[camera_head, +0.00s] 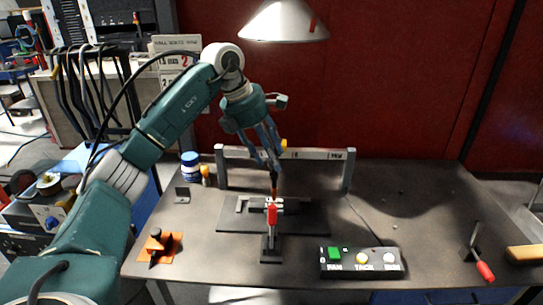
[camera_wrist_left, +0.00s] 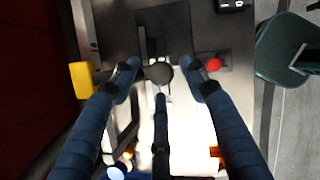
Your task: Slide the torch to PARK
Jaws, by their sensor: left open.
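A grey frame with a crossbar (camera_head: 325,154) stands on the dark table, with small lettering near the crossbar's right end. A yellow part (camera_head: 283,144) shows at the crossbar just behind my left gripper (camera_head: 272,168). I cannot tell for sure whether it belongs to the torch. A slim orange-brown tip (camera_head: 274,183) shows below the fingers, above the workpiece plate (camera_head: 310,215). My left gripper points down, open, at the frame's middle. In the left wrist view a dark round part (camera_wrist_left: 158,73) lies between the spread fingers, and a yellow block (camera_wrist_left: 84,80) lies left of them. The torch body is largely hidden.
A button box (camera_head: 360,262) sits at the front, an orange block (camera_head: 160,247) at left, a red-handled lever (camera_head: 484,270) at right. A lamp (camera_head: 284,22) hangs above. The table's right half is mostly clear.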

